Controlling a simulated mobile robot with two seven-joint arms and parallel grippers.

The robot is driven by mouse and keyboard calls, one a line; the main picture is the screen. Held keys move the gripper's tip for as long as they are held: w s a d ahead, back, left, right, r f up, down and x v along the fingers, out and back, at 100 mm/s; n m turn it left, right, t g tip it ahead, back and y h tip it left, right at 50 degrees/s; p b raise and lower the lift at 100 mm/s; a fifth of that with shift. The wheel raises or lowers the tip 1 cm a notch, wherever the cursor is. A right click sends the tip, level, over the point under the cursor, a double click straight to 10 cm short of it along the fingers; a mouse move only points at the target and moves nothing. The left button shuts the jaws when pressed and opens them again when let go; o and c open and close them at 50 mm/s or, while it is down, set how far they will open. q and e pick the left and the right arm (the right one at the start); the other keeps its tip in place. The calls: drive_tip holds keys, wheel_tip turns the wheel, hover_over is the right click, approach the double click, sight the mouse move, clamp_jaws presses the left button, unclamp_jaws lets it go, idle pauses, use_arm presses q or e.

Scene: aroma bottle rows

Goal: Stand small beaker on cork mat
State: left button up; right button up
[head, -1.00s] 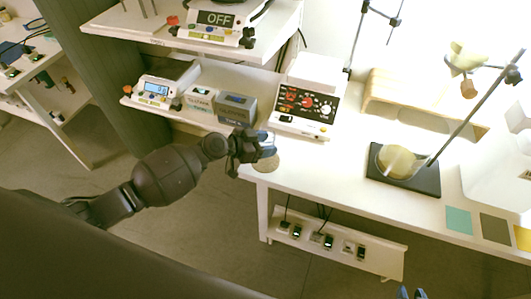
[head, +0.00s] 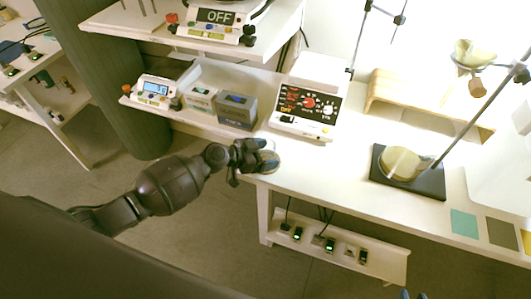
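My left gripper (head: 264,157) is over the front left corner of the white bench, its blue fingers around a small pale, clear thing that looks like the small beaker (head: 268,160). The fingers and the small size hide most of the beaker. The round cork mat lies under the gripper at this corner and is now almost wholly covered. I cannot tell whether the beaker touches the mat. My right gripper (head: 413,295) shows only as two blue fingertips, apart, at the bottom edge.
A hotplate-like device (head: 306,108) stands just behind the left gripper. Small boxes (head: 236,110) and a scale (head: 155,91) stand to the left. A dark stand base (head: 425,183) with a round pale vessel is at the right. The bench front between is clear.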

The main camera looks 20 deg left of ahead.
use_arm(q)
drive_tip(key=shift+r, duration=0.2)
drive_tip(key=v, duration=1.2)
drive_tip(key=s+a+f+n+t+y, duration=0.1)
drive_tip(key=s+f+n+y, duration=0.3)
drive_tip(key=s, duration=0.6)
drive_tip(key=s+a+f+n+t+y, duration=0.1)
drive_tip(key=s+f+n+y, duration=0.3)
drive_tip(key=s, duration=0.5)
drive_tip(key=shift+s+a+y, duration=0.15)
drive_tip(key=shift+s+y, duration=0.25)
drive_tip(key=shift+y, duration=0.7)
